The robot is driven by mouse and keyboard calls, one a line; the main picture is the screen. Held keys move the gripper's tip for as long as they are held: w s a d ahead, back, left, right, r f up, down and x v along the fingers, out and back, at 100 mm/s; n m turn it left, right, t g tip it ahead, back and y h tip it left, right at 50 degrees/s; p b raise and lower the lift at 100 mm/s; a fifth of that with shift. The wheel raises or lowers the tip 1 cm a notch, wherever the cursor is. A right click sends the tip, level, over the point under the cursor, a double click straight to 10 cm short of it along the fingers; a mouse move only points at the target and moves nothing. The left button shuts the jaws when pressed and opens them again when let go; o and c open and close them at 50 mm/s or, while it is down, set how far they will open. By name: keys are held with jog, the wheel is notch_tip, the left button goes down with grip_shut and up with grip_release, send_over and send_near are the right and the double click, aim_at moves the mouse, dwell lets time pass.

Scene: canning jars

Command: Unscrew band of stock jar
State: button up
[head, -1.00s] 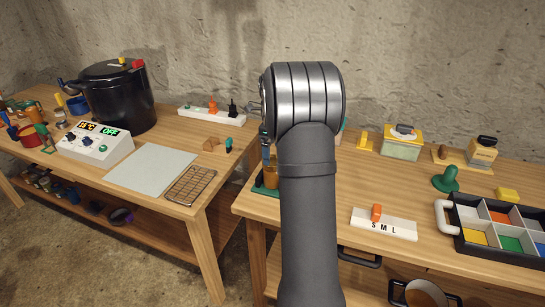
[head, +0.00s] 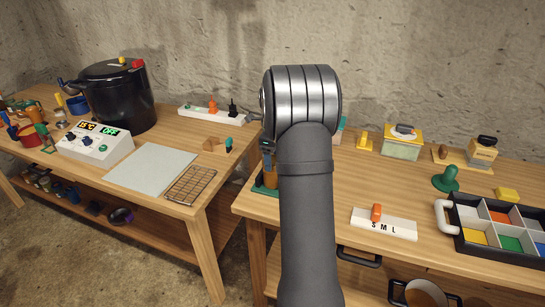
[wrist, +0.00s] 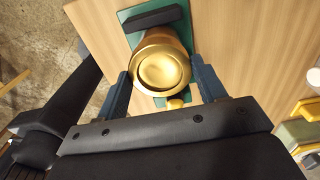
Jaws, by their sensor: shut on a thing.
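The stock jar is seen from above in the wrist view, its gold band and lid (wrist: 160,70) facing the camera. A little of its brownish side (wrist: 150,42) shows past the lid. The jar is in a green holder (wrist: 130,14) with a dark block at one end; the holder's edge also shows in the head view (head: 263,190). My gripper (wrist: 160,80) has one blue finger on each side of the gold band and is shut on it. In the head view my arm hides the gripper and most of the jar.
A white S M L block (head: 384,224) and a divided tray (head: 500,258) are on the right bench. Yellow boxes (head: 402,150) stand behind. On the left bench are a black canner (head: 118,100), a control box (head: 95,147) and a wire rack (head: 190,185).

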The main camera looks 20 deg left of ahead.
jog(key=c, duration=0.4)
jog(key=n, duration=0.4)
jog(key=shift+n, duration=0.3)
jog(key=shift+n, duration=0.5)
jog(key=n, duration=0.3)
jog(key=shift+n, duration=0.3)
jog(key=shift+n, duration=2.3)
